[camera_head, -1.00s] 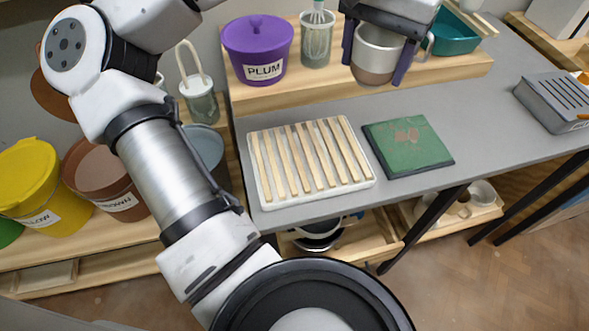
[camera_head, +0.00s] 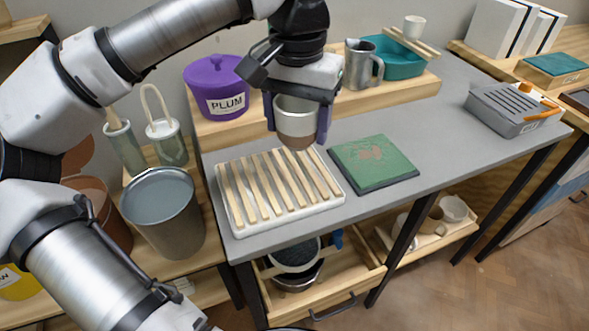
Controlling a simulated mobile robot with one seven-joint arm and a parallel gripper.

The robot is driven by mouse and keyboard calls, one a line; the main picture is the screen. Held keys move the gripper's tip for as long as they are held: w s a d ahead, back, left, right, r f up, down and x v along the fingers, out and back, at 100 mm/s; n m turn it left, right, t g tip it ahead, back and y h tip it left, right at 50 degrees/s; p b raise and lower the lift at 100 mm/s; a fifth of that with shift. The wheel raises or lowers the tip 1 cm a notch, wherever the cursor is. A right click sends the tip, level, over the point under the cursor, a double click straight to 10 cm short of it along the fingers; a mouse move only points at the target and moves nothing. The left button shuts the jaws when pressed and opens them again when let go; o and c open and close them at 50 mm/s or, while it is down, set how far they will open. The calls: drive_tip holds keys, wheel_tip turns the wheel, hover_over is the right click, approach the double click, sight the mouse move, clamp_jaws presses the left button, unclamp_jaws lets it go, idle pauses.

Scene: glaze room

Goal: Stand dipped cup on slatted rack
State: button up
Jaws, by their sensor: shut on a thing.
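My gripper (camera_head: 297,125) points down with its two dark purple fingers on either side of a cup (camera_head: 296,116). The cup is pale grey on its upper part with a brown band at the bottom, and it hangs upright. It shows above the far right part of the slatted rack (camera_head: 235,222). The rack has pale wooden slats in a white tray and is empty. The cup appears to be clear of the slats, though its exact height is hard to tell.
A green mat (camera_head: 390,160) lies right of the rack. Behind stand a purple PLUM tub (camera_head: 215,80), a metal jug (camera_head: 360,70) and a teal tray (camera_head: 400,68) on a wooden shelf. A grey bucket (camera_head: 162,215) stands left. A grey slotted box (camera_head: 505,105) sits far right.

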wheel_tip(320, 180, down, 10)
drive_tip(key=shift+r, duration=0.1)
idle(0.4)
drive_tip(key=shift+b, duration=0.35)
drive_tip(key=shift+f, duration=0.3)
drive_tip(key=o, duration=1)
drive_tip(key=shift+r, duration=0.1)
wheel_tip(320, 180, up, 12)
drive_tip(key=shift+r+p, duration=0.15)
drive_tip(key=shift+p, duration=0.35)
